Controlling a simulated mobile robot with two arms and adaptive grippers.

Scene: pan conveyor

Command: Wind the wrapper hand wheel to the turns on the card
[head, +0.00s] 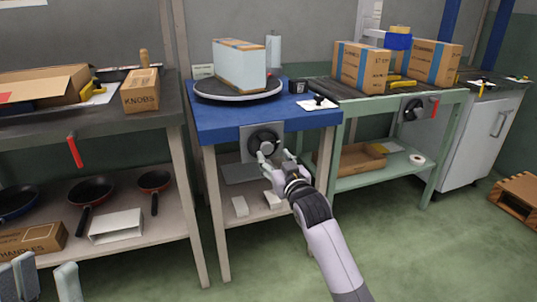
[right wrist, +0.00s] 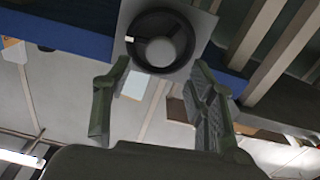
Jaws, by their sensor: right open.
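The black hand wheel (head: 264,138) sits on a grey plate on the front of the blue wrapper table (head: 215,128). My right gripper (head: 275,157) is open, just in front of and below the wheel. In the right wrist view the wheel (right wrist: 160,40) is ahead, with the two fingertips (right wrist: 162,68) spread below its left and right sides; I see no contact. A wrapped carton (head: 238,68) stands on the round turntable (head: 240,96). My left gripper (head: 45,266) shows at the lower left, fingers apart, empty.
A green conveyor table (head: 385,100) with boxes and a red-handled crank (head: 422,108) stands to the right. A bench with a KNOBS box (head: 140,91) and a red lever (head: 74,151) is at left, pans below. The green floor in front is clear.

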